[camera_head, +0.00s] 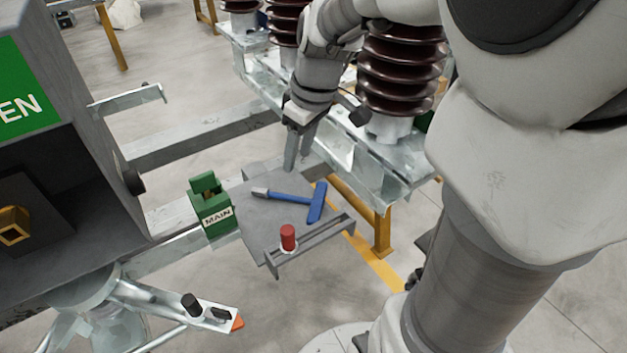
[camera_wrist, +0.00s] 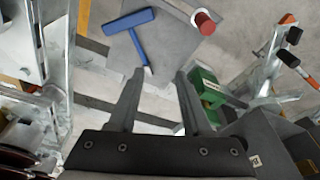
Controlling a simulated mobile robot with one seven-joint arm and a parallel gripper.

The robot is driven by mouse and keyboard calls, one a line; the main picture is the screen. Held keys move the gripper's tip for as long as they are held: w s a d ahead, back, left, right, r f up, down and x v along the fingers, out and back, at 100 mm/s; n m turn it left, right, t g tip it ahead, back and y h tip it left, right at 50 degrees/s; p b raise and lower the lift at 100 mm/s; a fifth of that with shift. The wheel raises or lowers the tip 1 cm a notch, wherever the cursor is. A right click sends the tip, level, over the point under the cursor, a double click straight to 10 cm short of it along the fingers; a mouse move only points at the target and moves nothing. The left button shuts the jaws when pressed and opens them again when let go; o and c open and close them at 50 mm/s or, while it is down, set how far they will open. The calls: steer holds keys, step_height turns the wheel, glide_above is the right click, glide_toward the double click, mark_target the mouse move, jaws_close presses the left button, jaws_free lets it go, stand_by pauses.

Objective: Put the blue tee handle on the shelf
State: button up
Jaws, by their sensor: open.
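The blue tee handle (camera_head: 297,198) lies flat on a small grey shelf (camera_head: 262,232). Its crossbar is toward the right and its shaft ends in a pale metal tip on the left. My gripper (camera_head: 297,158) is above the back edge of the shelf, open and empty, apart from the handle. In the wrist view, the tee handle (camera_wrist: 133,31) lies beyond the fingertips of my gripper (camera_wrist: 160,76), with its metal tip pointing toward the gap between them.
A red cylinder (camera_head: 288,237) stands by the shelf's front rail. A green block marked MAIN (camera_head: 211,208) is left of the shelf. A grey cabinet (camera_head: 95,150) stands at the left. Ribbed brown insulators (camera_head: 400,70) on a metal frame stand behind and right.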

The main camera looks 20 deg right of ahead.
steer(key=s+a+r+m+t+h, duration=0.1)
steer(key=s+r+m+t, duration=0.15)
steer(key=s, duration=0.55)
steer(key=s+a+r+m+t+h, duration=0.1)
steer(key=s+a+r+m, duration=0.2)
steer(key=s, duration=0.4)
step_height(320, 180, up, 10)
steer(key=d+m+p, duration=0.1)
steer(key=p, duration=0.8)
steer(key=shift+d+p, duration=0.25)
steer(key=shift+p, duration=0.05)
steer(key=shift+f, duration=0.15)
steer(key=shift+a, duration=0.15)
